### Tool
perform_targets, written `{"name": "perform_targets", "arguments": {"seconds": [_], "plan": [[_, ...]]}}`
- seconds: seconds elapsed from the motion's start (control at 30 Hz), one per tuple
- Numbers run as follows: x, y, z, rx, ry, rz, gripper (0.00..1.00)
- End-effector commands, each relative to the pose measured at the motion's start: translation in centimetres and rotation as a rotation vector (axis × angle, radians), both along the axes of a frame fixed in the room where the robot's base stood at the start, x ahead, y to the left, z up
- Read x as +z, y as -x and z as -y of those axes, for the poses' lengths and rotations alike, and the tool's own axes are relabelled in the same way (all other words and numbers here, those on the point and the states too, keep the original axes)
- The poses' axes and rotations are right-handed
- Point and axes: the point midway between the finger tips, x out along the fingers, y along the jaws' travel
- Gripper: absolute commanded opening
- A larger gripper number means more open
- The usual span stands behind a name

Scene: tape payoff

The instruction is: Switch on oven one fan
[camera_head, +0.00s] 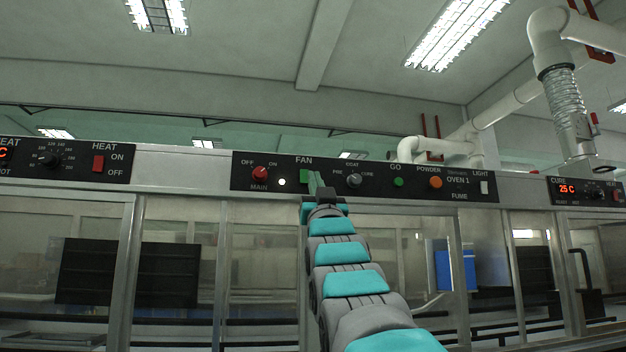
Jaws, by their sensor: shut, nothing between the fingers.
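The oven one control panel (330,167) runs across the upper middle of the machine front. Under its FAN label sits a green switch (304,175), partly covered by my gripper. My gripper (316,184) is at the panel, its fingers shut and empty, just at the right side of the fan switch. I cannot tell whether the fingers touch it. A red MAIN knob (260,173) and a small lit white lamp (282,182) are to the left of the fan switch.
To the right on the panel are a PRE/CURE knob (354,180), a green GO button (398,182), an orange POWDER button (435,182) and a white LIGHT switch (484,187). A red HEAT switch (98,164) is on the left panel. Glass doors lie below the panels.

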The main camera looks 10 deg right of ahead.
Motion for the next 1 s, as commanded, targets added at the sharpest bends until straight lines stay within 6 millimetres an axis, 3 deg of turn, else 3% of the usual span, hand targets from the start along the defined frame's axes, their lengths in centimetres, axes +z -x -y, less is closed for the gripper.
{"name": "perform_targets", "arguments": {"seconds": [0.3,0.9,1.0], "plan": [[-1.1,1.5,0.0,-0.001,0.001,-0.001,0.00],[-1.2,1.6,0.0,-0.001,0.001,-0.001,0.00],[-1.9,1.1,0.2,-0.003,-0.002,-0.031,0.00]]}}
